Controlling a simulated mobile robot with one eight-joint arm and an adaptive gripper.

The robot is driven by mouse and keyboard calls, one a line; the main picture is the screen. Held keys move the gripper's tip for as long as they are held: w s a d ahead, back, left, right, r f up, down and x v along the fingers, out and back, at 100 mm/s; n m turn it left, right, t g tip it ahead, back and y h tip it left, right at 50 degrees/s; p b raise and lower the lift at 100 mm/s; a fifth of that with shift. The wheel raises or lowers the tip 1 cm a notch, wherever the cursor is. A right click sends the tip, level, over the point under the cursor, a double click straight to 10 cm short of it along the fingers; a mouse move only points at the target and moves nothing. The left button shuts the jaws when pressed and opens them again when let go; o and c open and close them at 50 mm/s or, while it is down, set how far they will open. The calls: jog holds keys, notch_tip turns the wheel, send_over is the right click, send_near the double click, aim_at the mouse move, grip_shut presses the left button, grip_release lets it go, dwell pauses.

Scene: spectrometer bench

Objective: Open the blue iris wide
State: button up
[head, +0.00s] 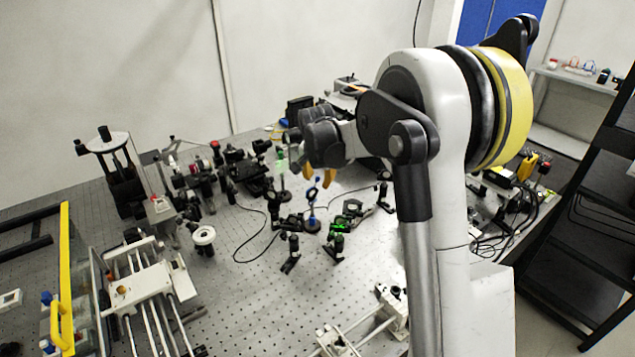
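I cannot tell whether a fingertip touches the iris. The iris's lever and the size of its opening are too small to make out.
Several dark post-mounted optics (291,250) stand close around the iris, some lit green. A black cable (262,247) loops over the bench to the left. A rail-mounted stage (140,290) fills the front left. A dark shelf rack (590,220) stands at the right.

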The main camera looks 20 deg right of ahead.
jog(key=shift+w+f, duration=0.1)
jog(key=shift+f, duration=0.2)
grip_shut()
jog(key=y, duration=0.1)
jog(key=d+y, duration=0.1)
jog(key=shift+w+f+g+y, duration=0.15)
jog(key=shift+f+g+y, duration=0.1)
jog(key=shift+g+y, duration=0.05)
dwell(0.4)
